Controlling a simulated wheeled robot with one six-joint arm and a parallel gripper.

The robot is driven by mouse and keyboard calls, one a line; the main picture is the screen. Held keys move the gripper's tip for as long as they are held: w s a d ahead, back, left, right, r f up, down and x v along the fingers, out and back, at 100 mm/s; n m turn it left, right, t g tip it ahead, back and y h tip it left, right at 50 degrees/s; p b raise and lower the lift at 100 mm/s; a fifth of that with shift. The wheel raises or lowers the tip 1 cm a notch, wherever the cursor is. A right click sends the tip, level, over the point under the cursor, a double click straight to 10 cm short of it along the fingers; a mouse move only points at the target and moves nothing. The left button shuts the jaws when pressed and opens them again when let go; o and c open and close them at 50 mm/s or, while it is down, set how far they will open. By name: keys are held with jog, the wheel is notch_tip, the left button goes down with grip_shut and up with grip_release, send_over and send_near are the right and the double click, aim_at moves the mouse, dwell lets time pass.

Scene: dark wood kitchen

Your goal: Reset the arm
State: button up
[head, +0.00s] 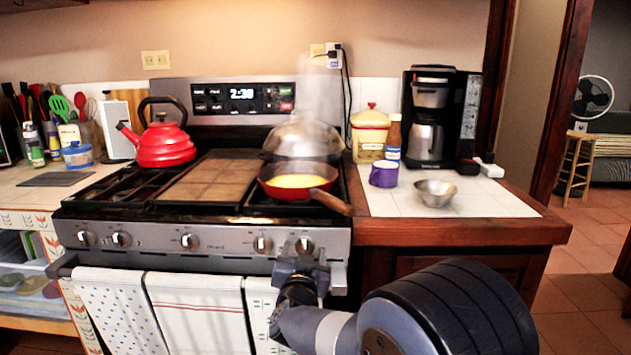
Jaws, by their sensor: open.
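My gripper (302,250) is in front of the stove's front panel, near the right-hand knobs. It is open, with no object visible between its fingers. My arm reaches in from the lower right of the head view. A red pan (325,176) with yellow contents and a wooden handle sits on the right side of the stove (215,232), above and behind my gripper. I cannot tell whether the gripper touches the knob behind it.
A red kettle (165,148) stands on the stove's left rear. Towels (195,312) hang from the oven handle. A metal bowl (436,193), purple mug (384,174) and coffee maker (428,130) stand on the right counter. Open floor (590,270) lies at far right.

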jog(key=n+p, duration=0.3)
jog(key=n, duration=0.2)
jog(key=shift+r+p, duration=0.2)
jog(key=shift+p, duration=0.15)
jog(key=shift+f+n+p, duration=0.2)
jog(key=shift+n+p, duration=0.7)
jog(key=shift+n, duration=0.6)
